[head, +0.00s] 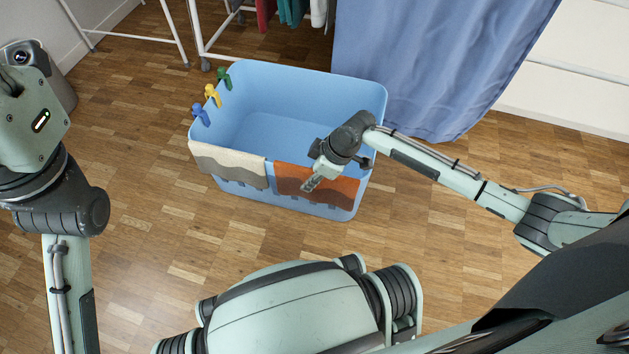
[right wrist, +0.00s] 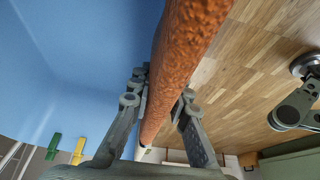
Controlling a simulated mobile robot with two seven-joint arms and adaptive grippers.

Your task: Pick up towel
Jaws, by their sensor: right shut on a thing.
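A rust-orange towel (head: 330,187) hangs over the front rim of a blue laundry basket (head: 245,198), at the right half. A cream and brown towel (head: 228,165) hangs over the same rim to its left. My right gripper (head: 311,184) is at the orange towel, pointing down at the rim. In the right wrist view the orange towel (right wrist: 185,60) passes between the two fingers of the right gripper (right wrist: 160,105), which are shut on it. Whether the basket's rim is also between the fingers is hidden. My left arm shows at the left edge; its gripper is not visible.
Blue (head: 200,114), yellow (head: 212,95) and green (head: 224,77) clips sit on the basket's left rim. A blue curtain (head: 420,70) hangs behind it at the right. A white rack (head: 200,40) stands behind. The wood floor (head: 150,240) is clear in front and left.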

